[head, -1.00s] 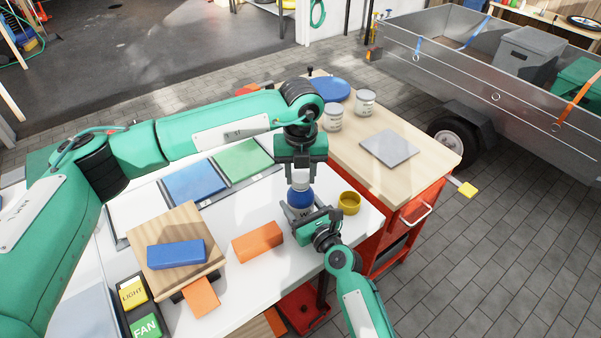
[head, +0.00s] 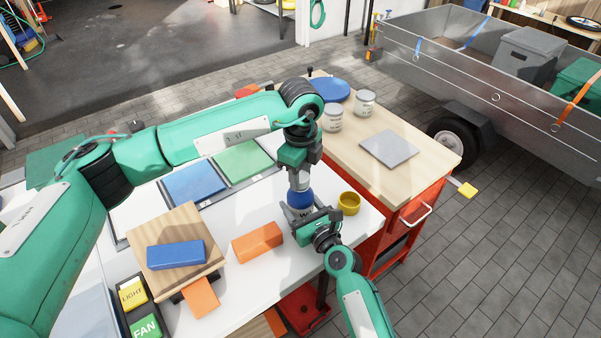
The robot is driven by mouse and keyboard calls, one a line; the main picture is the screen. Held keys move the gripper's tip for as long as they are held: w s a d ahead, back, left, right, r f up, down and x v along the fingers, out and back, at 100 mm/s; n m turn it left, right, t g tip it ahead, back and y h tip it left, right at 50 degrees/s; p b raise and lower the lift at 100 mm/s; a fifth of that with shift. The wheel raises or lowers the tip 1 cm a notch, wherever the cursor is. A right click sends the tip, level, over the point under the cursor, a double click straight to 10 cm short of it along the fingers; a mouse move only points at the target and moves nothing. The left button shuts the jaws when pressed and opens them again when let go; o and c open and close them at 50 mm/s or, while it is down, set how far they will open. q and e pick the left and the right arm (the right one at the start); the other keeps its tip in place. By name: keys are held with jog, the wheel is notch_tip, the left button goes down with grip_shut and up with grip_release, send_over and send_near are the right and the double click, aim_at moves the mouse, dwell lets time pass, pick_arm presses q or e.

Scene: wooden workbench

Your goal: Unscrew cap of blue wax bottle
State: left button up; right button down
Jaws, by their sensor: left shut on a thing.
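The blue wax bottle (head: 299,200) stands upright at the right end of the white worktop, with a blue band and pale lettering. My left gripper (head: 300,180) points straight down over it and is shut on its top, where the cap is. The cap is mostly hidden by the fingers. My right gripper (head: 304,215) comes in from the lower right at the bottle's lower body, with fingers beside it. Whether those fingers press on the bottle cannot be told.
A yellow cup (head: 348,203) stands close right of the bottle. An orange block (head: 257,242) lies to the left. A wooden board (head: 180,225) carries a blue block (head: 176,253). Two cans (head: 332,118) and a grey plate (head: 389,148) are on the wooden cart top behind.

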pick_arm(q)
jog(key=shift+r, duration=0.1)
dwell(0.3)
jog(key=shift+r, duration=1.05)
jog(key=shift+r, duration=2)
pick_arm(e)
jog(key=shift+c, duration=1.5)
grip_release()
pick_arm(q)
jog(key=shift+f+b, duration=0.35)
jog(key=shift+f, duration=0.05)
pick_arm(e)
jog(key=v, duration=1.2)
